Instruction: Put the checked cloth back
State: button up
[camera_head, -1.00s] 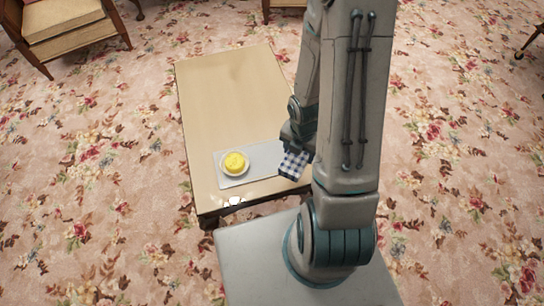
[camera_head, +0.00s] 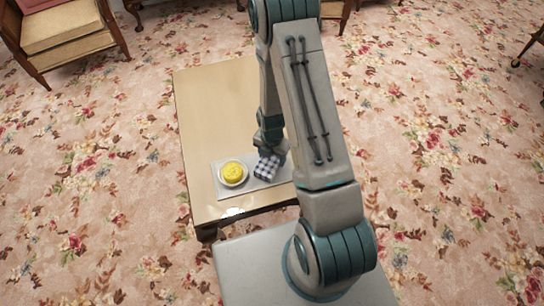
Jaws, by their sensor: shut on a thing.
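The blue-and-white checked cloth (camera_head: 266,169) hangs from my gripper (camera_head: 268,153), over the right part of a grey tray. My gripper is shut on it, though the fingertips are largely hidden by the gripper body and the cloth. I cannot tell whether the cloth touches the tray. The grey tray (camera_head: 226,192) lies flat near the front end of a low wooden table (camera_head: 208,110). A white dish with a yellow round thing (camera_head: 233,173) stands on the tray, just left of the cloth.
A small white thing (camera_head: 234,211) lies at the table's front edge. The far part of the tabletop is clear. A chair (camera_head: 66,40) stands at the upper left. Flowered carpet surrounds the table.

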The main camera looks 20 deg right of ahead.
jog(key=o, duration=0.9)
jog(key=shift+f, duration=0.1)
notch_tip(320, 180, up, 11)
jog(key=p, duration=0.2)
notch_tip(320, 180, up, 15)
jog(key=m+t, duration=0.1)
jog(key=m, duration=1.1)
send_over(272, 158)
jog(key=s, duration=0.4)
jog(key=s+r+m, duration=0.3)
jog(key=m, duration=0.2)
jog(key=s+r+m, duration=0.4)
jog(key=m, duration=0.1)
jog(key=s+a+r+m+t, duration=0.1)
jog(key=s+r+m, duration=0.2)
jog(key=m, duration=0.2)
jog(key=shift+s+r, duration=0.35)
jog(key=shift+s, duration=0.05)
